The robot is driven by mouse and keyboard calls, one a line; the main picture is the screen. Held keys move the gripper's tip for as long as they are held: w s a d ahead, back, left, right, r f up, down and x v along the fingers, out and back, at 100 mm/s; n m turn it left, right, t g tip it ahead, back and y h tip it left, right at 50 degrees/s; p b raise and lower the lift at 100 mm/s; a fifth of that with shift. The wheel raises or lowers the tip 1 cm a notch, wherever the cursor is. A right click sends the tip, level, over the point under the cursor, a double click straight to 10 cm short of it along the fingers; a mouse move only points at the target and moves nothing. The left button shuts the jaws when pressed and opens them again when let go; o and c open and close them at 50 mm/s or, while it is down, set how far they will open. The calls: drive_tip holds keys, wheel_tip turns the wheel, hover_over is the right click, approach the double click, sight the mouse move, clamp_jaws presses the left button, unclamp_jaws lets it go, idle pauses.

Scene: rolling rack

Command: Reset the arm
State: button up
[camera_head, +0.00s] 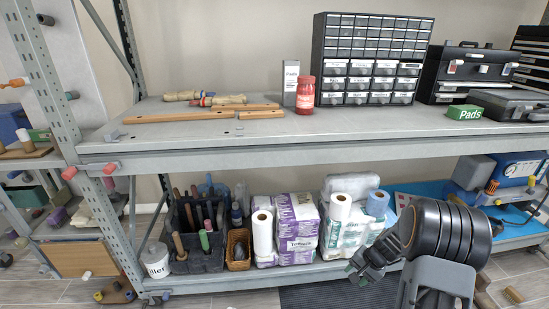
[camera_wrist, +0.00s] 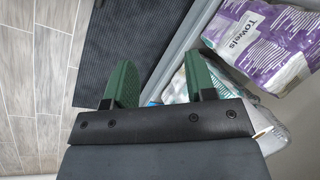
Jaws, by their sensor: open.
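My gripper (camera_head: 357,274) is low in front of the rack's bottom shelf, at the lower right of the camera_head view, with my dark arm behind it. In the wrist view my gripper (camera_wrist: 157,64) shows two green fingers spread apart, with nothing between them. Beyond the fingers are the dark ribbed mat (camera_wrist: 98,35) and the shelf edge. Purple-and-white towel packs (camera_wrist: 262,38) lie to the right of the fingers. I cannot tell how far the fingers are from the packs.
The rack's upper shelf (camera_head: 200,128) holds a drawer cabinet (camera_head: 370,60), a red jar (camera_head: 305,95), a green Pads box (camera_head: 464,112) and black cases. The bottom shelf holds a tool bin (camera_head: 195,235), paper rolls (camera_head: 262,232) and a blue machine (camera_head: 515,170). Tiled floor (camera_wrist: 35,85) is open at left in the wrist view.

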drive_tip(key=s+a+r+n+h+p, duration=0.1)
drive_tip(key=s+a+r+n+p, duration=0.15)
drive_tip(key=r, duration=0.65)
drive_tip(key=s+a+r+n+p, duration=0.1)
drive_tip(key=s+a+r+p, duration=0.15)
drive_tip(key=r, duration=0.55)
drive_tip(key=s+a+r+n+h+p, duration=0.1)
drive_tip(key=s+a+r+p, duration=0.2)
drive_tip(key=r, duration=0.6)
drive_tip(key=s+a+r+n+t+h+p, duration=0.1)
drive_tip(key=s+r+n+p, duration=0.1)
drive_tip(key=s+r+p, duration=0.2)
drive_tip(key=s+a+r+n+t+p, duration=0.1)
drive_tip(key=s+r+p, duration=0.3)
drive_tip(key=r, duration=0.6)
drive_tip(key=shift+s+a+n+h, duration=0.35)
drive_tip(key=shift+n+h, duration=0.05)
drive_tip(key=shift+n, duration=0.05)
